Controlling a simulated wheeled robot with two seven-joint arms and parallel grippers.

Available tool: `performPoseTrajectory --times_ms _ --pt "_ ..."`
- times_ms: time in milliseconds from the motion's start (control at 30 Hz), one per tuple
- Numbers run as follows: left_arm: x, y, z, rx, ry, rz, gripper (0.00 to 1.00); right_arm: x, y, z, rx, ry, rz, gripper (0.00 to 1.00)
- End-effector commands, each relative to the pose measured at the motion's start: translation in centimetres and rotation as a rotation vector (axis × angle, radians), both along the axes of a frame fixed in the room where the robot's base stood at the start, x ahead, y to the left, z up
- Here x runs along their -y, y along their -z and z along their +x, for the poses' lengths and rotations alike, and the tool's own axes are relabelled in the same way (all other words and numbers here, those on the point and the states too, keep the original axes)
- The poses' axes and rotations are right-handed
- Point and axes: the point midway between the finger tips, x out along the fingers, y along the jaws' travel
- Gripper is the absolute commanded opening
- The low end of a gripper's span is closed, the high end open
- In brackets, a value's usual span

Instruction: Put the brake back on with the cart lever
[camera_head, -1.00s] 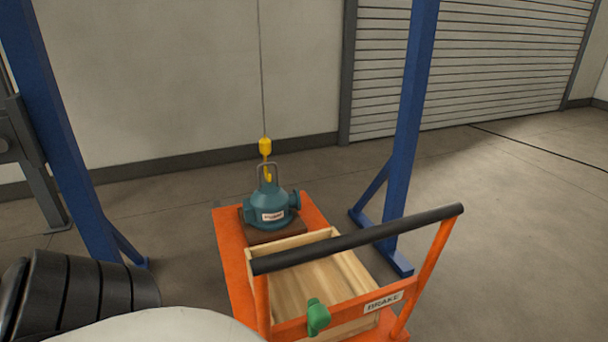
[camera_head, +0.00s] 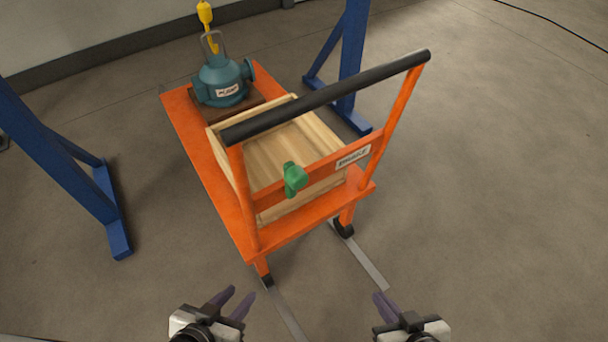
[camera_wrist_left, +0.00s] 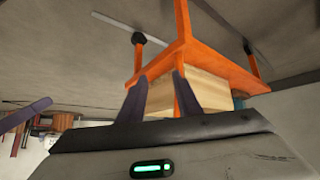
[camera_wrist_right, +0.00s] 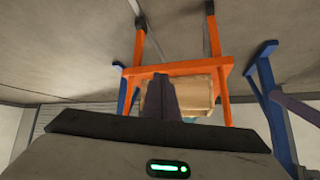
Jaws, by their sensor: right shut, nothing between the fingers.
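The orange cart (camera_head: 190,150) stands ahead of me, its black handle bar (camera_head: 330,95) across the top. The green lever (camera_head: 294,179) is on the orange crossbar below the handle, left of a white brake label (camera_head: 353,157). My left gripper (camera_head: 242,292) is open and empty, low in front of the cart. My right gripper (camera_head: 381,294) is shut and empty, to the right at similar height. Both are apart from the lever. The cart also shows in the left wrist view (camera_wrist_left: 228,68) and right wrist view (camera_wrist_right: 195,67); I cannot make out the lever there.
A teal pump (camera_head: 222,82) sits at the cart's far end, under a yellow hook (camera_head: 206,14). A wooden crate (camera_head: 320,140) is on the cart behind the crossbar. Blue frame legs (camera_head: 60,150) stand on both sides.

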Motion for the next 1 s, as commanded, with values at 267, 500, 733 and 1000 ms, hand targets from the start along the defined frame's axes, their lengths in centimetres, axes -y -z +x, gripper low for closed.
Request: performPoseTrajectory --times_ms 267,500,733,1000 --pt "0.1 0.1 1.1 0.024 0.0 -0.004 0.4 0.2 0.3 0.9 0.009 0.02 0.048 0.0" --pt "0.4 4.5 1.1 0.031 -0.008 -0.028 0.4 -0.5 -4.6 9.2 0.106 0.116 0.511 0.0" --pt "0.9 7.2 0.7 0.046 -0.011 -0.057 0.4 -2.3 -13.4 13.5 0.039 0.116 1.057 0.0" --pt "1.1 8.0 1.0 0.058 -0.014 -0.073 0.4 -3.4 -19.1 13.6 -0.102 0.089 1.342 0.0"
